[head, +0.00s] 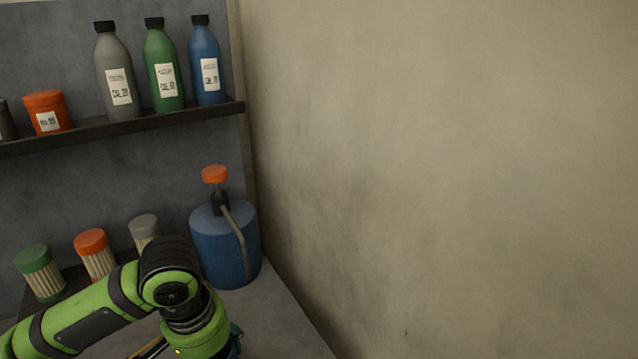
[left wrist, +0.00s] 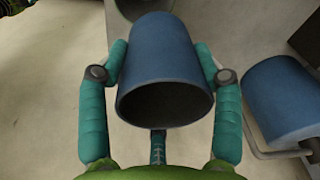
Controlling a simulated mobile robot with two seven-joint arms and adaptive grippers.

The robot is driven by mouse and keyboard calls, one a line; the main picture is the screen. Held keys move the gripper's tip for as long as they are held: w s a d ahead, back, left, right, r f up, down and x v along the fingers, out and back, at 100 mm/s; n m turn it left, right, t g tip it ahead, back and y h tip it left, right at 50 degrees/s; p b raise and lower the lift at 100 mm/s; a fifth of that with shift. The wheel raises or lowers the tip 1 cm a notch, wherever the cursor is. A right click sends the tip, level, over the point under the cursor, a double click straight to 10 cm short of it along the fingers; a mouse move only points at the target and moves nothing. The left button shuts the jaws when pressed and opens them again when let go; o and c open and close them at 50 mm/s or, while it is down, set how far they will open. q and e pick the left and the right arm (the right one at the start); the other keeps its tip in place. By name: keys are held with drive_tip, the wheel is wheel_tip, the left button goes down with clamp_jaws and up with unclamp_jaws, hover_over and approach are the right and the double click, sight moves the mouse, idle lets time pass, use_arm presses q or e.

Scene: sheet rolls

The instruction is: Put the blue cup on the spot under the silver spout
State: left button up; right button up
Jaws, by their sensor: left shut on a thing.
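The blue cup (left wrist: 160,50) is between the fingers of my left gripper (left wrist: 160,62) in the left wrist view. The gripper is shut on its sides, and the cup's dark open mouth faces the camera. The silver spout (head: 237,235) runs down the front of a blue pump container (head: 222,262) with an orange knob in the head view. The container and spout also show at the right of the left wrist view (left wrist: 280,95), apart from the cup. In the head view my arm hides the cup and most of the gripper. I cannot make out the spot. My right gripper is not in view.
Jars with green (head: 33,257), orange (head: 90,241) and grey lids (head: 143,225) stand left of the container. A shelf (head: 130,125) above holds bottles and an orange jar. A bare wall (head: 440,170) bounds the right side. Grey counter (head: 285,325) beside my wrist is clear.

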use_arm(q)
drive_tip(key=n, duration=0.1)
drive_tip(key=s+a+n, duration=0.1)
drive_tip(key=n, duration=0.1)
drive_tip(key=shift+s+a+r+n, duration=0.15)
drive_tip(key=shift+s+a+n, duration=0.15)
drive_tip(key=shift+a+n, duration=0.1)
